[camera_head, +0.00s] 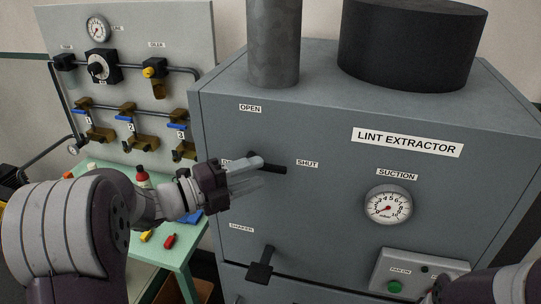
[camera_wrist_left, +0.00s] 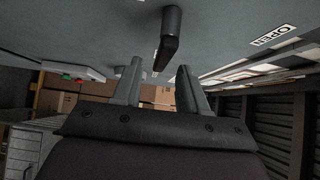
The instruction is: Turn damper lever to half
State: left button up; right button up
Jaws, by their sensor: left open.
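The damper lever (camera_head: 273,169) is a short black handle on the front of the grey lint extractor. It points right, toward the SHUT label (camera_head: 307,163). The OPEN label (camera_head: 250,108) sits above it. My left gripper (camera_head: 258,174) is open, with its fingers at the lever and covering part of it and of the label to its left. In the left wrist view the dark lever (camera_wrist_left: 169,42) hangs from the panel between the lines of the two open fingers (camera_wrist_left: 157,82), not gripped. Whether the fingers touch it cannot be told. Only a dark part of my right arm shows; its fingers do not.
The shaker lever (camera_head: 262,265) is below the damper. A suction gauge (camera_head: 389,206) and a switch box (camera_head: 412,272) are at right. A valve panel (camera_head: 180,30) and a green table (camera_head: 190,243) with small items stand at left.

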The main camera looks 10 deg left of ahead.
aim_at(267, 170)
pick_arm(q)
jog(key=p+x, duration=0.1)
jog(key=x, duration=0.3)
jog(key=shift+d+r, duration=0.15)
jog(key=shift+d, duration=0.2)
jog(key=shift+w, duration=0.2)
pick_arm(e)
notch_tip(267, 170, up, 2)
jog(key=shift+s+r, duration=0.15)
pick_arm(q)
grip_shut()
pick_arm(e)
jog(key=shift+d, duration=0.1)
